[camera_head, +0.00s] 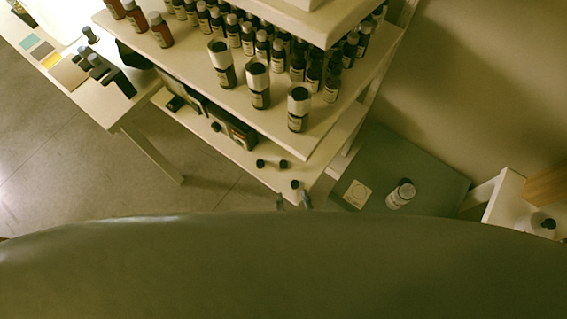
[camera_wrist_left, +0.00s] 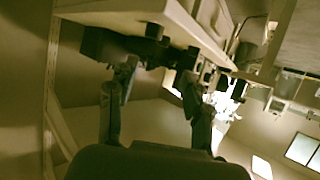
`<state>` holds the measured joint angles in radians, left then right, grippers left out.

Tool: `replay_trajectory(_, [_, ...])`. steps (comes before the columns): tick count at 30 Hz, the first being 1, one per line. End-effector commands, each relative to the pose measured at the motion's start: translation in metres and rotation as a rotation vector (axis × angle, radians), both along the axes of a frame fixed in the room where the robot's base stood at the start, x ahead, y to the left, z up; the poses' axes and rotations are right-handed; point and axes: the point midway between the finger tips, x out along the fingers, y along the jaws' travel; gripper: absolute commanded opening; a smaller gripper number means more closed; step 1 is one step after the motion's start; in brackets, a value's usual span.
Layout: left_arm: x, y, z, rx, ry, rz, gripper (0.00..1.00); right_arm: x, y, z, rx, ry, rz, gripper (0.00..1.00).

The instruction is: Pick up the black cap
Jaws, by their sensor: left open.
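Small black caps show near the front edge of the lower shelf in the head view. One black cap (camera_head: 260,163) is at the left, another black cap (camera_head: 283,164) is beside it, and a third (camera_head: 295,184) is nearer me. I cannot tell which is the task's cap. My left gripper (camera_head: 293,200) shows only by its fingertips at that shelf edge, just below the nearest cap. In the left wrist view my left gripper (camera_wrist_left: 157,82) has its fingers spread with nothing held between them. Dark round shapes there (camera_wrist_left: 154,31) are too dim to identify. My right gripper is not in view.
The white upper shelf (camera_head: 190,72) above holds rows of dark bottles and several white-collared bottles (camera_head: 257,84) at its edge. Boxes (camera_head: 228,122) stand on the lower shelf. A white bottle (camera_head: 401,194) stands on a grey surface at right. A white table (camera_head: 100,105) is at left.

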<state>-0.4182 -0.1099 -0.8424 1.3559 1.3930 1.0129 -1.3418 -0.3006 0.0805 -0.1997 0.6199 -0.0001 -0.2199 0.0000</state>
Motion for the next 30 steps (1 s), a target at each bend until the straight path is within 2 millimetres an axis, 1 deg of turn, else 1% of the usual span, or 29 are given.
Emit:
replay_trajectory(1, [0.011, 0.002, -0.008, -0.001, -0.005, 0.001, 0.5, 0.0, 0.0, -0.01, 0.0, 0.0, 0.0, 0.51])
replay_trajectory(3, [0.025, 0.004, -0.015, -0.002, -0.006, 0.0, 0.5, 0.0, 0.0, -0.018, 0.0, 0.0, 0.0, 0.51])
replay_trajectory(6, [0.043, 0.008, -0.021, -0.002, -0.007, 0.0, 0.5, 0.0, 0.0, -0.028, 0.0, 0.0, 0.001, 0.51])
replay_trajectory(9, [0.056, 0.01, -0.027, -0.003, -0.005, -0.001, 0.5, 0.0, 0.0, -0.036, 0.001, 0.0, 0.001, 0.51])
replay_trajectory(16, [0.071, 0.013, -0.031, -0.003, -0.005, -0.001, 0.5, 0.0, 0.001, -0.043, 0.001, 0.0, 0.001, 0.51])
replay_trajectory(21, [0.094, 0.021, -0.04, -0.004, -0.009, -0.001, 0.5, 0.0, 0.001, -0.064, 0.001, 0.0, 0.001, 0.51])
replay_trajectory(24, [0.105, 0.023, -0.044, -0.004, -0.007, -0.001, 0.5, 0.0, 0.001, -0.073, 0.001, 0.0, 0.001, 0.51])
replay_trajectory(27, [0.113, 0.024, -0.046, -0.003, -0.005, -0.002, 0.5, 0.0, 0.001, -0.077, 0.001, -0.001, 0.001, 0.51])
replay_trajectory(30, [0.115, 0.025, -0.045, -0.003, -0.004, -0.002, 0.5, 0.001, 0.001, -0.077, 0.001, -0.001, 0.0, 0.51])
